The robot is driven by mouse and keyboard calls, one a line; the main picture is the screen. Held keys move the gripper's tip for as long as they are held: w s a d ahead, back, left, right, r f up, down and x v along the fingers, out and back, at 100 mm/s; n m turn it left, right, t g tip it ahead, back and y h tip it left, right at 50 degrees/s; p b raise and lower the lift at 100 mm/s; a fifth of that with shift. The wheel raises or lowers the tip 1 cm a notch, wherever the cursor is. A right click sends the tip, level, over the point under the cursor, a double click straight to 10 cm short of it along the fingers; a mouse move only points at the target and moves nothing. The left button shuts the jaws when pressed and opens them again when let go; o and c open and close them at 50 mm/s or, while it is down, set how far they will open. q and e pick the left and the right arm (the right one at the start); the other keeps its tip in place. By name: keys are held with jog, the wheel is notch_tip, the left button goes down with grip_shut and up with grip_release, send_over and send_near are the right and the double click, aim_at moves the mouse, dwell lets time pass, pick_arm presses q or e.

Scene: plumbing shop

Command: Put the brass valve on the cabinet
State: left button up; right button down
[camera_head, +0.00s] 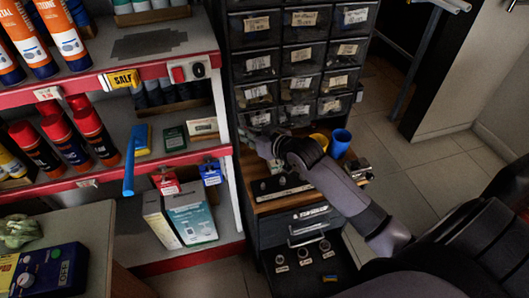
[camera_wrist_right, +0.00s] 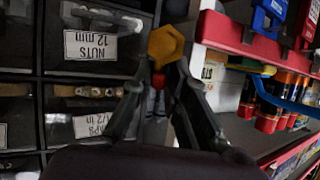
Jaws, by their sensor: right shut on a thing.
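My right gripper (camera_head: 262,140) reaches in over the cabinet and points toward the left side of the small-drawer rack. In the right wrist view, its two fingers (camera_wrist_right: 163,78) are closed on the brass valve (camera_wrist_right: 165,46), a yellow hexagonal piece with a red part between the fingertips. The valve is hard to make out in the head view, where the gripper is small and dark. The cabinet (camera_head: 285,207) has a wooden top and dark drawers below. The gripper is above the back left part of that top. My left gripper is not in view.
On the cabinet top stand a blue cup (camera_head: 340,142), a yellow object (camera_head: 319,140) and a metal fitting (camera_head: 358,169). A dark strip with round pieces (camera_head: 280,186) lies near its front. The drawer rack (camera_head: 292,58) rises behind; red-edged shelves (camera_head: 170,160) stand left.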

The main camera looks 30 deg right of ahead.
notch_tip(320, 180, down, 14)
jog(key=shift+f+b, duration=0.25)
jog(key=shift+b, duration=0.6)
jog(key=c, duration=2)
grip_release()
jog(key=shift+f, duration=0.15)
jog(key=shift+c, duration=0.2)
jog(key=o, duration=0.5)
jog(key=shift+c, duration=0.2)
jog(key=shift+r, duration=0.25)
jog(key=p+v, duration=0.1)
jog(key=v, duration=1.1)
jog(key=shift+f, duration=0.15)
